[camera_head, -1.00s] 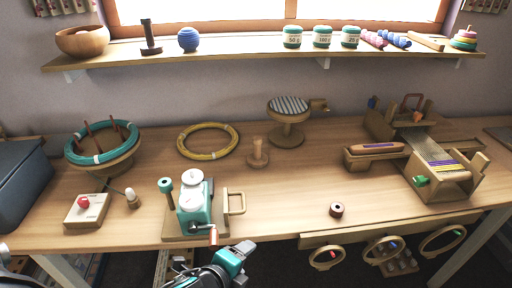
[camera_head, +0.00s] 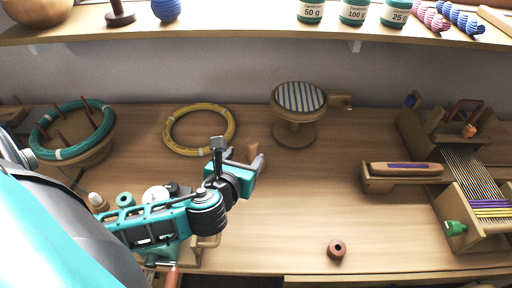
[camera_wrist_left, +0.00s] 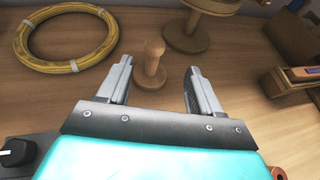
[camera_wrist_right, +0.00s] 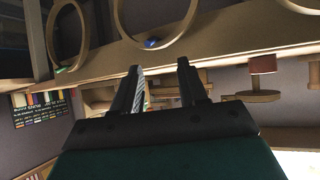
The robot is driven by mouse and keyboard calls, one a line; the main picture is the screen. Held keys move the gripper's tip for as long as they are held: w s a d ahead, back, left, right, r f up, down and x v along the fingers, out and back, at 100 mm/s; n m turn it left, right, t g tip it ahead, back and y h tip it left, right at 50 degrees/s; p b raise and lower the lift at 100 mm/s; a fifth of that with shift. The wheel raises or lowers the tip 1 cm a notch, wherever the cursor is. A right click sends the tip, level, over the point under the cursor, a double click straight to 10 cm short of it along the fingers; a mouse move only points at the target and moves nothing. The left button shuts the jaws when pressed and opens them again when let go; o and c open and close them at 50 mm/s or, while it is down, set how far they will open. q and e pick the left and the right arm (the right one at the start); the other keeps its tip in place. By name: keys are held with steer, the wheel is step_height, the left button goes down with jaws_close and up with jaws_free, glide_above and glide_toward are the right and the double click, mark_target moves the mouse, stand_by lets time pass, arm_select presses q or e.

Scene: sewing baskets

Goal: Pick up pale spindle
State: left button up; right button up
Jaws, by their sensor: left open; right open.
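The pale spindle (camera_head: 252,150), a small light wooden peg on a round base, stands upright on the workbench. In the head view my left gripper hides its lower part. In the left wrist view the spindle (camera_wrist_left: 153,66) shows whole, between and beyond the two fingers. My left gripper (camera_head: 236,156) is open and empty, just in front of the spindle; I cannot tell whether a finger touches it.
A yellow ring (camera_head: 168,142) lies left of the spindle. A striped round cushion stand (camera_head: 296,134) is behind it to the right. The winder (camera_head: 180,252) is partly hidden under my left arm. A loom (camera_head: 449,190) is at the right. The middle bench is clear around a brown spool (camera_head: 337,250).

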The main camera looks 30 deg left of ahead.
mark_target(253, 140)
arm_select(q)
steer(key=x, duration=0.6)
steer(key=shift+w+a, duration=0.1)
steer(key=shift+w, duration=0.05)
steer(key=shift+a+x, duration=0.2)
steer(key=shift+x, duration=1.2)
steer(key=shift+a+x, duration=0.15)
steer(key=shift+x, duration=1.3)
steer(key=shift+s+f, duration=0.1)
steer(key=shift+s, duration=0.1)
steer(key=shift+c, duration=0.4)
jaws_close()
